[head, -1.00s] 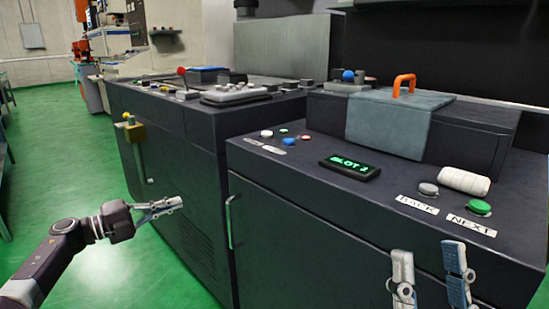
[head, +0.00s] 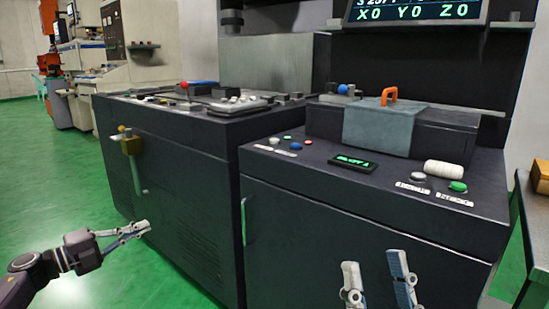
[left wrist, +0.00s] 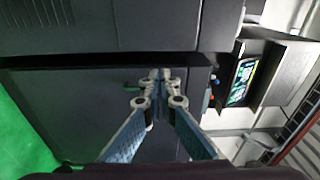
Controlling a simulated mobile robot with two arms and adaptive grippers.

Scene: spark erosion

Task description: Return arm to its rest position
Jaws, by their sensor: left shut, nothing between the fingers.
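My left gripper (head: 142,228) is in the head view at the lower left, in front of the dark machine cabinet (head: 185,230). Its fingers are together and hold nothing; they also meet in the left wrist view (left wrist: 160,82). My right gripper (head: 377,278) shows at the bottom of the head view. Its two fingers stand upright and apart, with nothing between them, in front of the right cabinet (head: 300,235).
The right cabinet top carries a small display (head: 352,162), a white roll (head: 444,168), a green button (head: 458,186) and a grey cover with an orange handle (head: 389,96). A table (head: 532,215) stands at the right edge. Green floor (head: 60,180) is clear at left.

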